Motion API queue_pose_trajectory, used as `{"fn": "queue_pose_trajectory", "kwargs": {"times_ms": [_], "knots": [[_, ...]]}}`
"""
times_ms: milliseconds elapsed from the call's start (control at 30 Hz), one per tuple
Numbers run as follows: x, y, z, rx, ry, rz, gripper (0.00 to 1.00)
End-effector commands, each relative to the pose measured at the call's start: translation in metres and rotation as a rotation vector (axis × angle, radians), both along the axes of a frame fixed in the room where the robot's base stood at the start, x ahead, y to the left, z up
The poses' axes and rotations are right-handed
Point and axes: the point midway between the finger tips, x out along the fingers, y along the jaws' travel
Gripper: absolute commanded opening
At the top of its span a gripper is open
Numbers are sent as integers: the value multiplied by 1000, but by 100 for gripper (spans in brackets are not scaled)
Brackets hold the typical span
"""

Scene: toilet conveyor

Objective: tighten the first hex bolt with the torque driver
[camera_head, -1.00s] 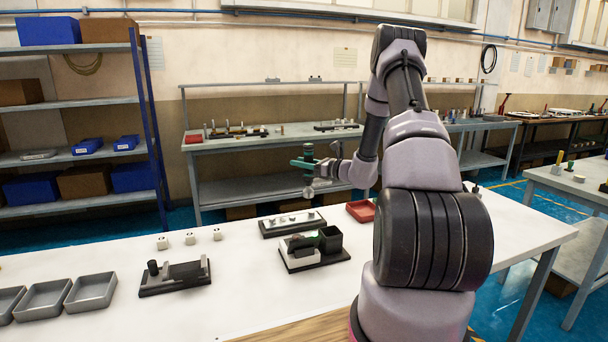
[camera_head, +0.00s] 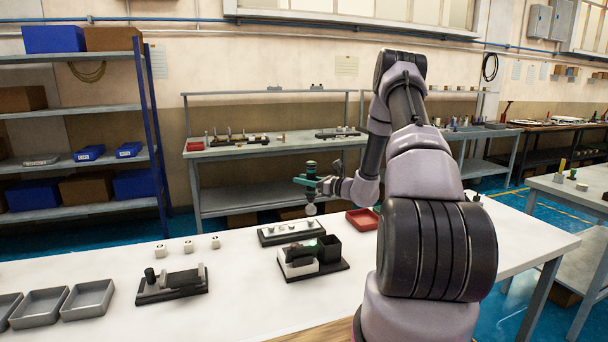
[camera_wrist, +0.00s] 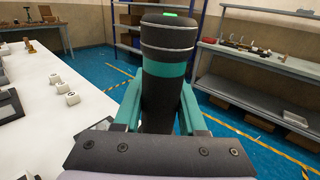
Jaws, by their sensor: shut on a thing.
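My gripper (camera_head: 318,185) is shut on the torque driver (camera_head: 311,171), a dark tool with a teal band. The wrist view shows the driver's thick black body (camera_wrist: 165,75) between teal fingers. In the head view the driver stands upright, with its lower end above the far side of the white table. A black plate (camera_head: 292,231) with several small light pieces lies below it. The hex bolts are too small to tell apart in these views.
A black fixture (camera_head: 335,266) with a square bin stands in front of the plate. A red tray (camera_head: 362,219) is to the right. Another black fixture (camera_head: 172,284), white blocks (camera_head: 188,246) and grey trays (camera_head: 88,299) are to the left. The white table's middle front is clear.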

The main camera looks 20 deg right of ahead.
Motion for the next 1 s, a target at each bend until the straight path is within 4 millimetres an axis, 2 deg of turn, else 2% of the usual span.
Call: {"fn": "queue_pose_trajectory", "kwargs": {"times_ms": [200,1000], "knots": [[0,0,-20,3,0,-1,0],[0,0,-22,0,-2,0,0]]}}
